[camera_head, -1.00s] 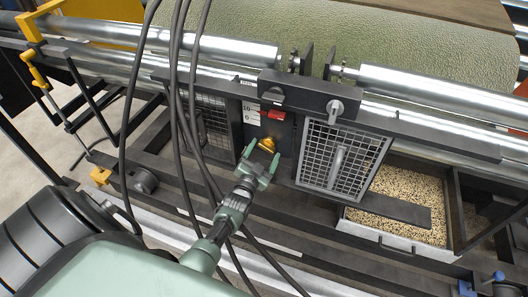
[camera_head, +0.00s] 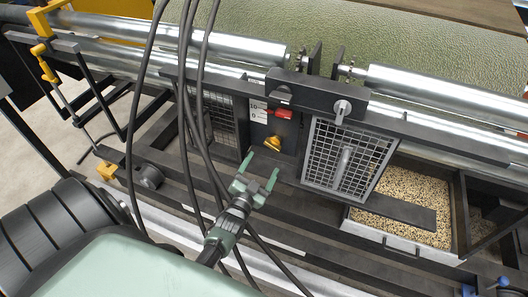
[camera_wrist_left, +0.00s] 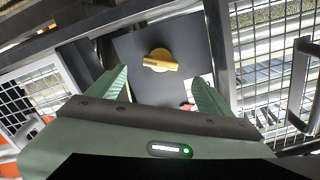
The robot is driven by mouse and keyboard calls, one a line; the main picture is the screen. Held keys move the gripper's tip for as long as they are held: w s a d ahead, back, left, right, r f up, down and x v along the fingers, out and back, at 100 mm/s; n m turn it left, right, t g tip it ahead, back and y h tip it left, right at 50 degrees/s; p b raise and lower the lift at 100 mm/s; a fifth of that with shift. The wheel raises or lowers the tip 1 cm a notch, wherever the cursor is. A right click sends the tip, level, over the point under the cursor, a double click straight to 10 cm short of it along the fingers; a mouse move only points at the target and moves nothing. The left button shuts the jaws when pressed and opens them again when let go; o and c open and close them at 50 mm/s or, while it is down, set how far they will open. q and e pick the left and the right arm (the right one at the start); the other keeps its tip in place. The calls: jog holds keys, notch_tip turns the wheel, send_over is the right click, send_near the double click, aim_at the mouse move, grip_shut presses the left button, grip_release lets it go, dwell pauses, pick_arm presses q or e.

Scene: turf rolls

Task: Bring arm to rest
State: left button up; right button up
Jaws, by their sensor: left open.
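My left gripper (camera_head: 255,178) is green, open and empty. It points up at the dark control panel, with a clear gap between its fingertips and a yellow knob (camera_head: 272,143). The panel also carries a red part (camera_head: 283,113) and a small white scale plate (camera_head: 258,111). In the left wrist view the yellow knob (camera_wrist_left: 160,61) lies beyond and between the two green fingers (camera_wrist_left: 160,85), on the dark plate. My right gripper is in neither view.
A mesh door with a handle (camera_head: 344,160) stands right of the panel, and a grain-filled tray (camera_head: 385,240) lies beyond it. Steel rollers (camera_head: 440,95) and a green turf sheet (camera_head: 420,45) are at the back.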

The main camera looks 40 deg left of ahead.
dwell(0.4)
pick_arm(q)
jog(key=s+d+f+g+h, duration=0.1)
jog(key=s+d+f+g, duration=0.2)
jog(key=s+f, duration=0.35)
jog(key=s+d+f+g+h, duration=0.1)
jog(key=s+d+f+g, duration=0.15)
jog(key=f, duration=0.75)
jog(key=s+d+f+g+h, duration=0.1)
jog(key=s+d+f+g, duration=0.1)
jog(key=s+d+f, duration=0.45)
jog(key=s+f+g, duration=0.4)
jog(key=s+f, duration=0.3)
jog(key=s, duration=0.7)
jog(key=s+f+g+h, duration=0.1)
jog(key=s+f+g, duration=0.4)
jog(key=s, duration=0.9)
notch_tip(320, 180, down, 3)
jog(key=shift+s+f, duration=0.15)
jog(key=shift+s, duration=0.2)
jog(key=shift+w, duration=0.1)
